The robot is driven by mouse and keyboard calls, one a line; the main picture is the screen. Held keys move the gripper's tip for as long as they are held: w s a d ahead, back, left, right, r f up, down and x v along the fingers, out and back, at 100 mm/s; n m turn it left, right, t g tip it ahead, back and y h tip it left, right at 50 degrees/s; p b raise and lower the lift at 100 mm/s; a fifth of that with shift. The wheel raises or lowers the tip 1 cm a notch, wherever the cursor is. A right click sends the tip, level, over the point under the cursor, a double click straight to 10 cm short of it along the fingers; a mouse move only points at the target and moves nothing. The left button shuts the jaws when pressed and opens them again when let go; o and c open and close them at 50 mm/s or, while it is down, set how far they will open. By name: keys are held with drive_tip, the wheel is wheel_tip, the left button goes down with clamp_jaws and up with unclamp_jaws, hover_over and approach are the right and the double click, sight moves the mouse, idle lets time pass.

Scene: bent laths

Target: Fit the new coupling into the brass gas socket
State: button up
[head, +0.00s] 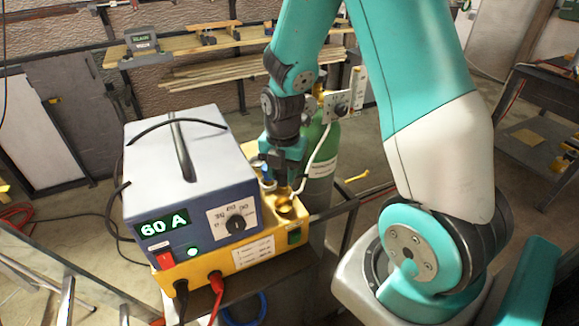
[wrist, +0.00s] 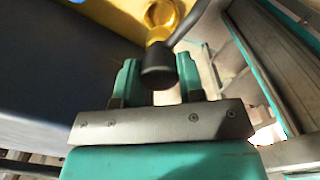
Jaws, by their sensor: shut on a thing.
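The brass gas socket (head: 286,209) is a round brass ring on the yellow base of the welding machine, at its right end. It shows at the top of the wrist view (wrist: 162,13). My gripper (head: 283,178) points down just above the socket. In the wrist view my gripper (wrist: 158,72) is shut on the coupling (wrist: 158,62), a dark cylinder with a grey hose running up to the right. A brass part shows just beyond the coupling, close to the ring. I cannot tell whether the coupling touches the socket.
The blue welding machine (head: 185,170), reading 60 A, stands left of my gripper on the yellow base (head: 215,268). Black and red cables leave its front. A green gas cylinder (head: 320,160) stands behind. A bench with laths (head: 235,72) is at the back.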

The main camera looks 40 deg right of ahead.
sight(283, 191)
wheel_tip(283, 191, down, 4)
drive_tip(key=b, duration=0.3)
drive_tip(key=shift+f+b, duration=0.25)
drive_tip(key=shift+b, duration=0.05)
drive_tip(key=shift+f+b, duration=0.6)
drive_tip(key=shift+f, duration=0.3)
drive_tip(key=shift+f, duration=0.15)
idle(0.9)
drive_tip(key=o, duration=1.1)
drive_tip(key=shift+c, duration=0.2)
wheel_tip(283, 191, up, 18)
drive_tip(key=shift+s+d+f+p, duration=0.15)
drive_tip(key=shift+s+f+p, duration=0.05)
drive_tip(key=shift+f+p, duration=0.1)
drive_tip(key=s+a+r+m+y, duration=0.1)
drive_tip(key=s+a+m+y, duration=0.1)
drive_tip(key=s+a+m, duration=0.6)
drive_tip(key=s+a+r+m+y, duration=0.2)
drive_tip(key=s+a+m, duration=0.5)
drive_tip(key=a, duration=0.5)
drive_tip(key=shift+s+a+m, duration=0.2)
drive_tip(key=shift+s+m, duration=0.2)
drive_tip(key=shift+m, duration=0.4)
